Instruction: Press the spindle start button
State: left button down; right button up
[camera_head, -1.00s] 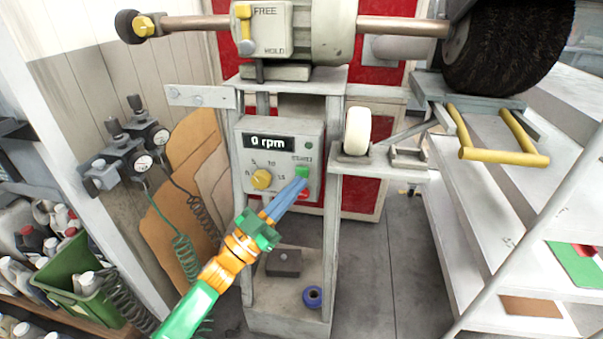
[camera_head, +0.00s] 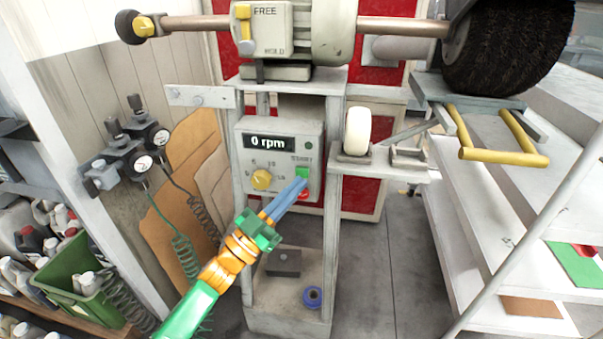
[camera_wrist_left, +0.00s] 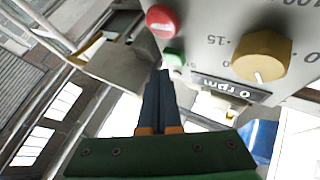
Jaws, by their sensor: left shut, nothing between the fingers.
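The green start button (camera_head: 302,173) is on the lower right of the grey control box (camera_head: 240,150), above a partly hidden red button (camera_head: 303,194). The display (camera_head: 268,142) reads 0 rpm. My left gripper (camera_head: 302,183) is shut and empty, its blue fingertips close to the green button. In the left wrist view, the fingertips (camera_wrist_left: 160,75) lie beside the green button (camera_wrist_left: 173,57), with the red button (camera_wrist_left: 162,20) beyond. I cannot tell whether the tips touch the panel. My right gripper is not in view.
A yellow dial (camera_head: 261,179) sits left of the buttons. A FREE/HOLD lever (camera_head: 243,25) is on the motor housing above. A white roller (camera_head: 357,131) and a yellow handle (camera_head: 500,155) stand to the right. A black brush wheel (camera_head: 508,45) is at upper right.

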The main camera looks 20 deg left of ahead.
pick_arm(q)
jog(key=shift+w, duration=0.15)
dwell(0.3)
jog(key=shift+w+a, duration=0.1)
jog(key=shift+w, duration=0.2)
jog(key=shift+w+a+b, duration=0.1)
jog(key=shift+w+b, duration=0.25)
dwell(0.5)
jog(key=shift+s, duration=0.1)
jog(key=shift+s+d+p, duration=0.2)
jog(key=shift+s+p, duration=0.35)
jog(key=shift+s, duration=0.15)
